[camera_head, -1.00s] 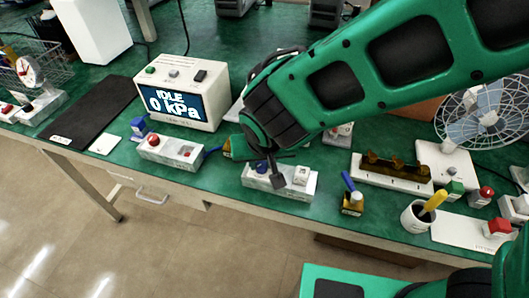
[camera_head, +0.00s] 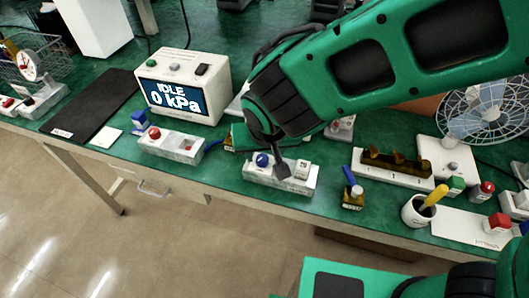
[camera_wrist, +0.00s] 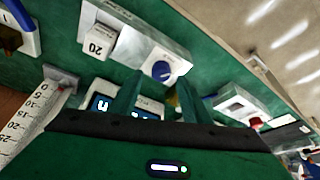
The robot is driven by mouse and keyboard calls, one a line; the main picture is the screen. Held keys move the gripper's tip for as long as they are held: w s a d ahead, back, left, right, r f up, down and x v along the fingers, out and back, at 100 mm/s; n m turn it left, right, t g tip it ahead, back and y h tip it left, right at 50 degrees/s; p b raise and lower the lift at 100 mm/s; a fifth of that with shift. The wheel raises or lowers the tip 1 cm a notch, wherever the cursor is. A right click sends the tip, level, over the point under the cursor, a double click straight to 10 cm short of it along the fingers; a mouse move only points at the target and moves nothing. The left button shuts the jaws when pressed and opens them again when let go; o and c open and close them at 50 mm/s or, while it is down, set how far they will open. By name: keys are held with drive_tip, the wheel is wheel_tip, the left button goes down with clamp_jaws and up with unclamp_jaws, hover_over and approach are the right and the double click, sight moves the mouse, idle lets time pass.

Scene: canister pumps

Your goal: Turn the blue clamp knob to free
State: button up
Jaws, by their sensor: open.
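The blue clamp knob (camera_head: 262,160) sits on the left part of a pale grey block (camera_head: 305,186) near the bench's front edge. A white cube marked 20 (camera_head: 302,169) is on the same block, to the right. In the wrist view the knob (camera_wrist: 162,70) shows a white line across its top, and the block (camera_wrist: 140,43) lies tilted. My gripper (camera_wrist: 157,92) is open and empty, with the knob beyond the gap between its fingertips, apparently apart from them.
A display box (camera_head: 182,92) reads IDLE 0 kPa behind. A block with a red button (camera_head: 155,133) stands to the left. A small amber bottle with a blue lever (camera_head: 352,198) and a white cup (camera_head: 418,211) stand to the right. Green bench top is bare between them.

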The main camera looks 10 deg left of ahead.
drive_tip(key=v, duration=0.8)
drive_tip(key=shift+r, duration=0.2)
